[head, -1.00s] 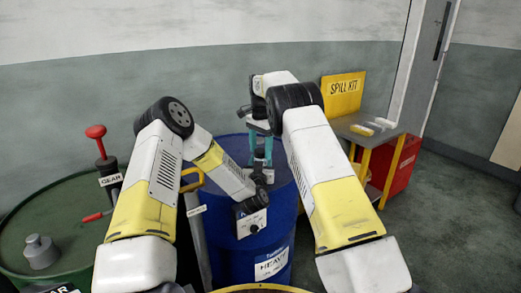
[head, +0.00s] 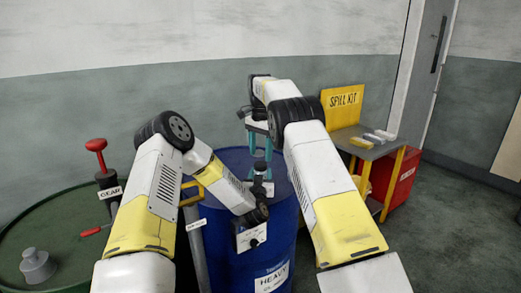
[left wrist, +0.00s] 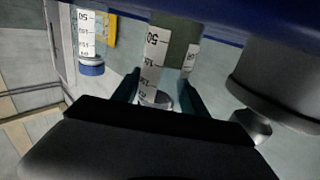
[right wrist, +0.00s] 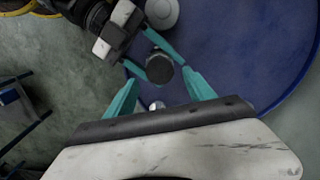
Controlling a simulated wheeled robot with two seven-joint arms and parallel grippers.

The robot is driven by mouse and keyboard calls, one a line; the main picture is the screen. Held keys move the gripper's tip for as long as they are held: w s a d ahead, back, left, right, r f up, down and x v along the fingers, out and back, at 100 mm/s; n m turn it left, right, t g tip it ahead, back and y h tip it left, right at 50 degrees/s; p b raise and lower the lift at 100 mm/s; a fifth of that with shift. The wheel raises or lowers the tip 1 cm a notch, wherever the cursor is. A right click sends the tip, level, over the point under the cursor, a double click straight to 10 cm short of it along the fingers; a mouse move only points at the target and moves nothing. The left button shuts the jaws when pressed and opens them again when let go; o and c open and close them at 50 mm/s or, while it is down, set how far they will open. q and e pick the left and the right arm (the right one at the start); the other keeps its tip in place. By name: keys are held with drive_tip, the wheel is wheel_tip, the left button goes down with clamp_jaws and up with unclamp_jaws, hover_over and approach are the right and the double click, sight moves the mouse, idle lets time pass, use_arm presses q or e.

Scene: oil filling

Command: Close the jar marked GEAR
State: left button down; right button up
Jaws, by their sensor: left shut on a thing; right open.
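A small jar with a dark round top (head: 260,166) and a pale label stands upright over the blue drum. I cannot read a GEAR mark on it. My left gripper (right wrist: 148,56) is shut around this jar. The left wrist view shows the jar (left wrist: 153,60) upside down, with a printed scale and dark green contents. My right gripper (right wrist: 157,95) is open above the jar, its teal fingers spread to either side and apart from it. From above, the dark top (right wrist: 159,68) could be a lid or an open mouth; I cannot tell.
A second jar with a blue cap (left wrist: 90,68) shows beside the held one. The blue drum (head: 275,240) is below. At left, a green drum (head: 25,225) carries a red-handled pump marked GEAR (head: 110,191) and a grey bung (head: 37,265). The spill kit stand (head: 345,105) is at right.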

sight(261, 164)
drive_tip(key=n, duration=0.3)
drive_tip(key=shift+r, duration=0.3)
drive_tip(key=n, duration=0.2)
drive_tip(key=r+n, duration=0.1)
drive_tip(key=n, duration=0.1)
drive_tip(key=shift+a+n, duration=0.1)
drive_tip(key=shift+n, duration=0.2)
drive_tip(key=n, duration=0.2)
drive_tip(key=r+n, duration=0.1)
drive_tip(key=n, duration=0.4)
drive_tip(key=shift+r+n, duration=0.35)
drive_tip(key=shift+n, duration=0.05)
drive_tip(key=shift+f, duration=4)
